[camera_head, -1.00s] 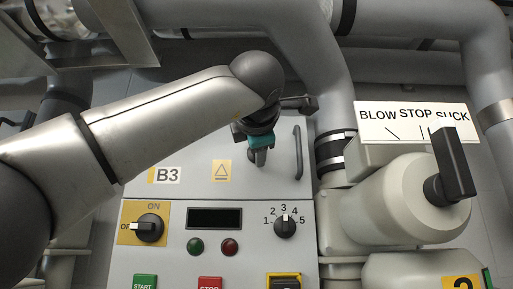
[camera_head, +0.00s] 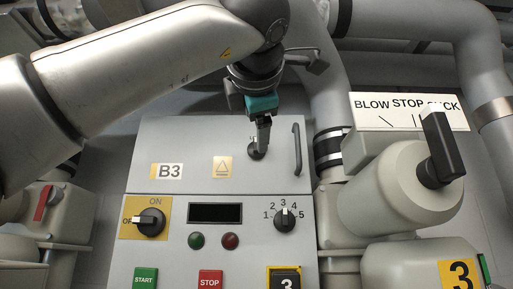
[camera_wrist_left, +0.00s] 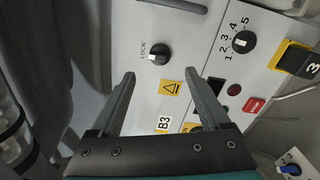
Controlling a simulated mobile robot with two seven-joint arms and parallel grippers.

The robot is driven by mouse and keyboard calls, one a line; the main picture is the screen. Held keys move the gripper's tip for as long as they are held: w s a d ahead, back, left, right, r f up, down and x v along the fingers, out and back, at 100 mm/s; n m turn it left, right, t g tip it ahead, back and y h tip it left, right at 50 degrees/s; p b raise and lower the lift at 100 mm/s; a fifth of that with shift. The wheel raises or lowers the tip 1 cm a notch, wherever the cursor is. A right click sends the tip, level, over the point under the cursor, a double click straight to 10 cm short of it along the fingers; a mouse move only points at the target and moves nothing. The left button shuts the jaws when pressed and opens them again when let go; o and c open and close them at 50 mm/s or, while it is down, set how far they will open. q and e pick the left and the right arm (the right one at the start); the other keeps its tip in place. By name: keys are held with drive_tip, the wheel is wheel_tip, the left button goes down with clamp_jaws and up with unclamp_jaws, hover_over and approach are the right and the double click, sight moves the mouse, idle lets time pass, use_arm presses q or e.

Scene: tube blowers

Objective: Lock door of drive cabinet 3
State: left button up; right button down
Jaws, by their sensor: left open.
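The door of drive cabinet 3 (camera_head: 200,135) is a grey panel with a B3 label, a warning triangle and a bar handle (camera_head: 297,150); it looks closed. Its small dark lock knob (camera_wrist_left: 159,54), marked LOCK, shows clearly in the left wrist view. In the head view the knob is partly hidden behind my left gripper (camera_head: 262,145). In the left wrist view my left gripper (camera_wrist_left: 159,76) is open and empty. Its two fingers point toward the door, either side of the knob's line and apart from it. My right gripper is not in view.
Below the door is a control panel with an ON/OFF switch (camera_head: 149,222), a five-step dial (camera_head: 285,219) and START and STOP buttons. A blower valve with a black handle (camera_head: 440,150) stands at right. Thick grey pipes (camera_head: 420,20) run behind.

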use_arm(q)
drive_tip(key=s+b, duration=0.1)
drive_tip(key=s, duration=0.6)
idle(0.5)
